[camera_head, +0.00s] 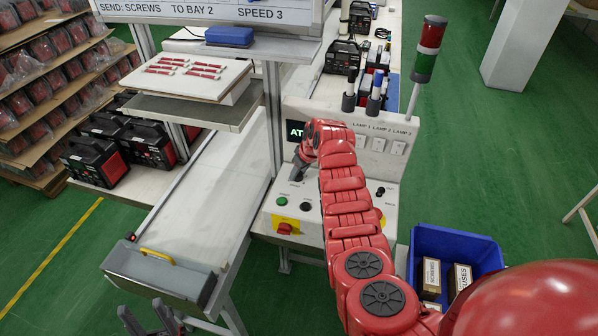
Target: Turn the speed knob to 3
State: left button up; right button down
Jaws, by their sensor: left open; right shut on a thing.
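The control panel (314,231) is a white sloped console in the middle of the view. My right arm crosses it from the lower right, and my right gripper (297,174) is down at the panel's upper left, shut on what appears to be the speed knob. The fingers hide the knob, so its setting cannot be read. A dark display (295,131) behind it shows "AT", the rest covered by my arm. A sign (205,12) above reads "SEND: SCREWS TO BAY 2 SPEED 3". My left gripper (148,319) is open and empty at the bottom left edge.
A conveyor (205,195) runs left of the panel. A blue crate (429,240) with boxes stands at right.

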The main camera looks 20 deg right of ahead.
jog(key=shift+a+m+t+h, duration=0.1)
jog(key=shift+m+t+h, duration=0.25)
jog(key=shift+m, duration=0.75)
jog(key=m+h+b, duration=0.1)
jog(key=m, duration=0.1)
jog(key=shift+f+m, duration=0.1)
jog(key=shift+m, duration=0.3)
jog(key=m+h+b, duration=0.1)
jog(key=m+b, duration=0.1)
jog(key=m+h+b, duration=0.1)
jog(key=m+b, duration=0.1)
jog(key=b, duration=0.1)
jog(key=shift+a+m+b, duration=0.2)
jog(key=shift+m+b, duration=0.1)
jog(key=shift+b, duration=0.05)
jog(key=shift+m+g+h+b, duration=0.25)
jog(key=shift+m+g+b, duration=0.2)
jog(key=shift+m+b, duration=0.4)
jog(key=shift+c, duration=2.1)
grip_release()
